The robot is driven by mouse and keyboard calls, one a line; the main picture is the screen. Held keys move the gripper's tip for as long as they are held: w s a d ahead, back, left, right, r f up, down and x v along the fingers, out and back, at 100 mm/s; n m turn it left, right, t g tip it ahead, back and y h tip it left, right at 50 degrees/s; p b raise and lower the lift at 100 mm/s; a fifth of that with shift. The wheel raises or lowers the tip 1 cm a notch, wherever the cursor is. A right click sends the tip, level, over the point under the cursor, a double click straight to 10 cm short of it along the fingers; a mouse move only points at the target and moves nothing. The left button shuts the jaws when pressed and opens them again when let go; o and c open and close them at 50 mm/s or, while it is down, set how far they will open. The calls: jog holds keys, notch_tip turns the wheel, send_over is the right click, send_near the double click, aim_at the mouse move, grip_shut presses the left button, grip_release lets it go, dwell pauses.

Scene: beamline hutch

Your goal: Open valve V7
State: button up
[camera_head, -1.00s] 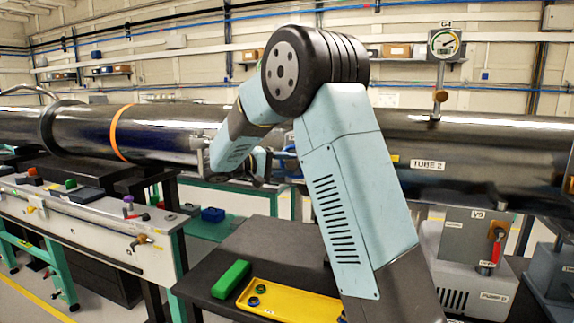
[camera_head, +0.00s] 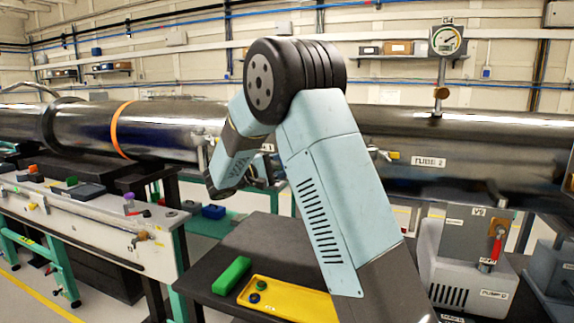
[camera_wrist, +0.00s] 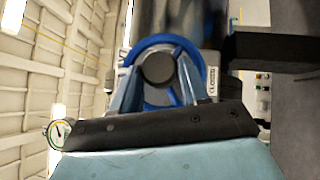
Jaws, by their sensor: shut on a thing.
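In the wrist view my gripper (camera_wrist: 158,66) is shut on a blue handwheel (camera_wrist: 183,44). Its two fingers lie on either side of the wheel's dark round hub, with the blue rim arching behind. In the head view my forearm and upper arm cover the wheel and most of the gripper, in front of the long dark tube (camera_head: 480,150). I cannot read a V7 label in either view.
A yellow-handled fitting (camera_head: 385,154) is on the tube, right of my arm. A gauge (camera_head: 445,40) stands above it. A red lever (camera_head: 497,245) is on the pump at right. A yellow tray (camera_head: 290,300) and green block (camera_head: 231,275) lie on the dark table below.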

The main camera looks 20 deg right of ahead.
jog(key=shift+a+f, duration=0.1)
jog(key=shift+f, duration=0.1)
jog(key=o, duration=0.8)
jog(key=shift+o, duration=1.2)
jog(key=shift+r, duration=0.1)
jog(key=v, duration=1.3)
jog(key=shift+a, duration=0.3)
